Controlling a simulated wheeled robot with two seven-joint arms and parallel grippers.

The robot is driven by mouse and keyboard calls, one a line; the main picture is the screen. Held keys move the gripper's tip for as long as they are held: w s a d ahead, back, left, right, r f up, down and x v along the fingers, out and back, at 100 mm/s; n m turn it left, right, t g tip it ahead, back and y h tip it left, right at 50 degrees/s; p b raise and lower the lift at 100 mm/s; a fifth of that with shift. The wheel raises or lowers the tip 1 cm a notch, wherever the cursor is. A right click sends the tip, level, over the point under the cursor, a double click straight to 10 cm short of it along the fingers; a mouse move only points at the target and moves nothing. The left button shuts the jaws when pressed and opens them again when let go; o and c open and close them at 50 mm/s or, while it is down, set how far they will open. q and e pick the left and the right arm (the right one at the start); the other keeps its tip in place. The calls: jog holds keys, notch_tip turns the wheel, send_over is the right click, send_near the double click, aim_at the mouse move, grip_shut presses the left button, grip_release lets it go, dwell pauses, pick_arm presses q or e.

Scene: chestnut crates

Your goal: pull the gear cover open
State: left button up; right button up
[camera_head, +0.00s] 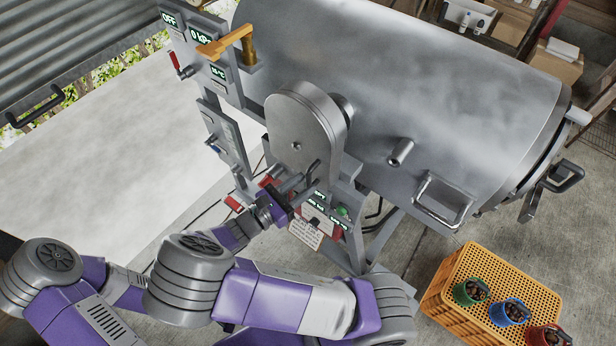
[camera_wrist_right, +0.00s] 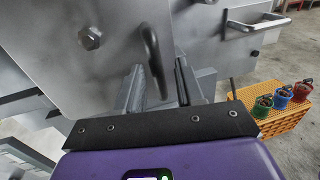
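The gear cover (camera_head: 292,122) is a rounded grey metal housing on the front of the machine, and it looks closed. Its flat face (camera_wrist_right: 75,65) with a bolt fills the left of the right wrist view. A dark bar handle (camera_wrist_right: 151,55) stands out from its lower right part. My right gripper (camera_head: 295,183) is at the lower edge of the cover, by the handle. In the wrist view its two fingers (camera_wrist_right: 160,88) are apart, with the handle bar between them; I cannot tell whether they touch it. My left gripper is not in view.
A large grey drum (camera_head: 430,95) with a bar handle (camera_head: 442,201) lies behind and right of the cover. Control panels (camera_head: 215,85) with an orange lever (camera_head: 224,44) stand to the left. A yellow crate (camera_head: 455,268) with several coloured cups of chestnuts stands at lower right.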

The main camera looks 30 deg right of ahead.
aim_at(307, 182)
jog(key=shift+w+d+f, duration=0.1)
jog(key=shift+w+d, duration=0.15)
jog(key=shift+d, duration=0.3)
jog(key=shift+w+d, duration=0.2)
jog(key=shift+d, duration=0.75)
grip_shut()
